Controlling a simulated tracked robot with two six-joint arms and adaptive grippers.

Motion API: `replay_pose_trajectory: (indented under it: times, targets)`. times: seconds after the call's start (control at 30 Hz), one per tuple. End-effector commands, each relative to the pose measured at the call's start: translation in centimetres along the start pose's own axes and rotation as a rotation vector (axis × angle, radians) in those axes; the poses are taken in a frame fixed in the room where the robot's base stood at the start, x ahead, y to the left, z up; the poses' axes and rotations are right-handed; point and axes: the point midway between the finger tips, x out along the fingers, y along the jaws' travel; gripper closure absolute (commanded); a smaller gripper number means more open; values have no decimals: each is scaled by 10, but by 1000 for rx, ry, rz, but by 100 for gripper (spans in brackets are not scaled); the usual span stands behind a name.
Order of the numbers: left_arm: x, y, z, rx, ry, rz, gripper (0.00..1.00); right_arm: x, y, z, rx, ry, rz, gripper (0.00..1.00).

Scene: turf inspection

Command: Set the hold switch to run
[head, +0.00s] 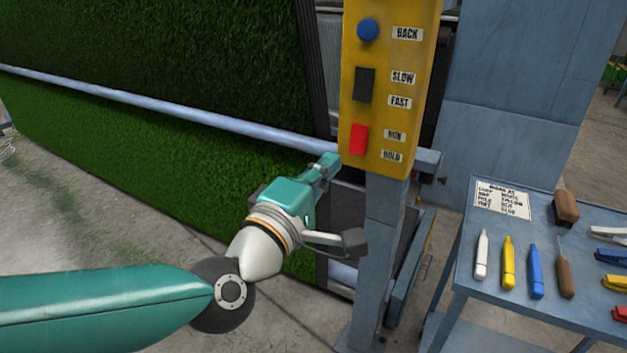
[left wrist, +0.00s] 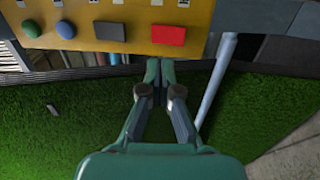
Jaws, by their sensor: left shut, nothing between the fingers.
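The hold switch is a red rocker (head: 358,139) low on the yellow control panel (head: 385,60), beside the labels RUN (upper) and HOLD (lower). It also shows in the left wrist view as a red block (left wrist: 168,35). I cannot tell which way it is tipped. My left gripper (head: 328,162) is shut and empty. Its fingertips are just left of and below the red switch, apart from it as far as I can see. In the left wrist view the closed fingertips (left wrist: 152,66) point toward the panel's lower edge. My right gripper is not in view.
Above the red switch are a black SLOW/FAST rocker (head: 364,84) and a blue BACK button (head: 367,30). A turf sheet with a metal bar (head: 180,108) hangs at left. A blue-grey table (head: 480,270) with markers and tools stands at right.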

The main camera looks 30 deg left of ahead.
Motion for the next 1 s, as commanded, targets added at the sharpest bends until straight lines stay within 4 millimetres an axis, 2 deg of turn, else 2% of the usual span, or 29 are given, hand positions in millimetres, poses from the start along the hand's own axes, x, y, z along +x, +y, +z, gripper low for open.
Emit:
replay_pose_trajectory:
  times: [0.1, 0.3, 0.93, 1.0]
  targets:
    - [-20, 1, 0, -1, -2, 3, 100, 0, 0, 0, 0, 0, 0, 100]
    - [-36, 0, 0, 0, 1, 1, 100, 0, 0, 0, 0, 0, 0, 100]
    - [-36, 0, -5, 3, 15, -7, 100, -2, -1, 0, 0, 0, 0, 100]
    - [-30, -11, -8, 15, 28, -41, 100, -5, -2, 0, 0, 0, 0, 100]
